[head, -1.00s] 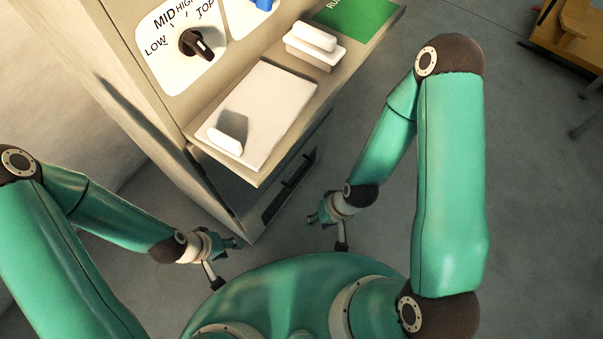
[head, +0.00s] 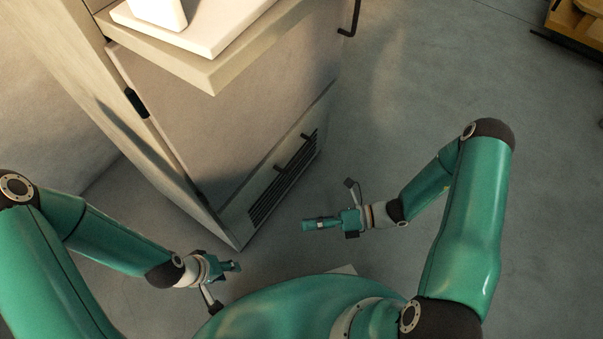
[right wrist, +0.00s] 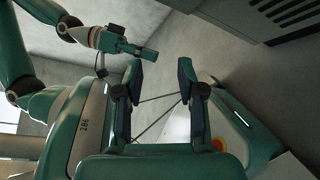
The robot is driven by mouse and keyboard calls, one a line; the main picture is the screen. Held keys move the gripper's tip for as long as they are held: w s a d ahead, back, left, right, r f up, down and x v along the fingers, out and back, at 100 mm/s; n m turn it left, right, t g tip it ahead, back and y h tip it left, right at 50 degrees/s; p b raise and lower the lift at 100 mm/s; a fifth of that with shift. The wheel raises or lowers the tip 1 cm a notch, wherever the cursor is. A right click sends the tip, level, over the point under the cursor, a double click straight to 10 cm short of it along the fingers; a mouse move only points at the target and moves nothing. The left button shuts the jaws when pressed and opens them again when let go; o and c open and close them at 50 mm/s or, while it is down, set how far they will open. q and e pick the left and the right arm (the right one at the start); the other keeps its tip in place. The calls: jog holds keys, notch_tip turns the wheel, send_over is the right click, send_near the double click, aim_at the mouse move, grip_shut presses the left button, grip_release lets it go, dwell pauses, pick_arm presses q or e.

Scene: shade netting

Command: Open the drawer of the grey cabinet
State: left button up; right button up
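The grey cabinet (head: 240,100) stands ahead in the head view, its flat front facing me. Low on this front is a dark slatted vent (head: 270,195) with what looks like a dark bar handle (head: 292,152) above it. No drawer gap is visible. My right gripper (head: 308,225) is right of the cabinet's lower front, apart from it and empty. In the right wrist view its two fingers (right wrist: 161,75) are spread. My left gripper (head: 236,266) is near the cabinet's bottom front corner, touching nothing visible. It also shows in the right wrist view (right wrist: 148,53), side-on, so its opening is unclear.
A beige ledge (head: 210,75) juts from the cabinet above the front, with a white block (head: 158,12) on it. A black fitting (head: 137,103) is on the left edge. Wooden furniture (head: 575,22) stands far right. The grey floor (head: 440,80) right of the cabinet is clear.

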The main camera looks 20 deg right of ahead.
jog(key=w+d+f+m+t+b, duration=0.4)
jog(key=w+d+f+m+t, duration=0.2)
jog(key=d+m+t, duration=0.15)
jog(key=m+t+h+b, duration=0.3)
jog(key=m+t, duration=0.2)
jog(key=m, duration=0.1)
send_near(298, 156)
pick_arm(q)
notch_tip(298, 156, down, 13)
jog(key=b, duration=0.3)
jog(key=shift+r, duration=0.15)
pick_arm(e)
jog(key=shift+n, duration=0.35)
jog(key=x, duration=0.9)
jog(key=shift+w+a+f, duration=0.25)
jog(key=shift+w+f, duration=0.05)
jog(key=shift+w, duration=0.05)
grip_shut()
